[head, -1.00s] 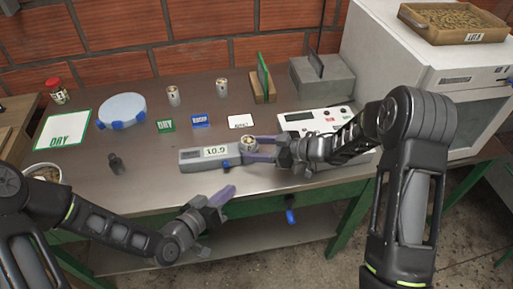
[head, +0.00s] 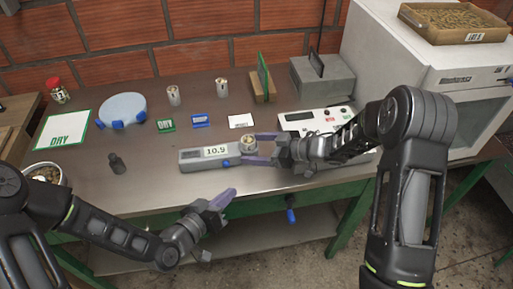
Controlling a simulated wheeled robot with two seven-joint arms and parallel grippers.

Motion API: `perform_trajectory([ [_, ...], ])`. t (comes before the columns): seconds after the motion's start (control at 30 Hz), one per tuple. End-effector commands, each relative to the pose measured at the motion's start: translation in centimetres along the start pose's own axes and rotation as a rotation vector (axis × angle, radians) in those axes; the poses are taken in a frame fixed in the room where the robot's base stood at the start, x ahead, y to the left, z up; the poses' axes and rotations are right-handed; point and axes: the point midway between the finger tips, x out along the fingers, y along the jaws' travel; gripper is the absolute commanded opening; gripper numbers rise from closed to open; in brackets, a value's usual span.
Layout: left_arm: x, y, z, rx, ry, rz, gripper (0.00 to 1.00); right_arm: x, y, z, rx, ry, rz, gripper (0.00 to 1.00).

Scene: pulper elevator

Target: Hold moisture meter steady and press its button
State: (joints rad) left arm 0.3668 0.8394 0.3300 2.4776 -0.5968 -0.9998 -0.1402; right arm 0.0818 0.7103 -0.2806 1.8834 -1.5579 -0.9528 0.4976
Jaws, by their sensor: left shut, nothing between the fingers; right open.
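The moisture meter (head: 193,160) is a grey box lying on the metal table, its display reading 10.9. A small blue button (head: 227,163) shows at its front edge. A cup of grain (head: 248,143) sits at the meter's right end. My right gripper (head: 257,148) is open at that end, with one purple finger behind the cup and one in front; I cannot tell whether they touch it. My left gripper (head: 228,195) is shut and empty, in front of the table's front edge, below and apart from the meter.
A dark small bottle (head: 117,164) stands left of the meter. A control panel (head: 308,118) is at right, near a white oven (head: 440,75).

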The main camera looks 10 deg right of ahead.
Motion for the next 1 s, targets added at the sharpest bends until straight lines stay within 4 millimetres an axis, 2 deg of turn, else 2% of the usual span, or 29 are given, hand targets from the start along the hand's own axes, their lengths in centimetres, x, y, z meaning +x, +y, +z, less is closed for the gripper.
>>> perform_trajectory([
  [0.17,0.0,0.0,0.0,0.0,0.0,0.0,0.0,-1.2,0.1,0.0,0.0,-0.001,0.002,0.8],
  [0.27,0.0,0.0,0.0,0.0,0.0,0.0,0.0,-2.6,0.1,0.0,0.001,0.0,0.004,0.8],
  [0.6,0.0,0.0,0.0,0.0,0.0,0.0,0.0,-9.4,0.1,0.0,0.0,-0.001,0.004,0.8],
  [0.7,0.0,0.0,0.0,0.0,0.0,0.0,0.0,-10.8,0.1,0.0,0.0,0.0,0.002,0.8],
  [0.83,0.0,0.0,0.0,0.0,0.0,0.0,0.0,-11.8,0.0,0.0,0.001,0.0,0.0,0.8],
  [1.0,0.0,0.0,0.0,0.0,0.0,0.0,0.0,-12.0,0.0,0.1,0.001,0.0,-0.001,0.8],
])
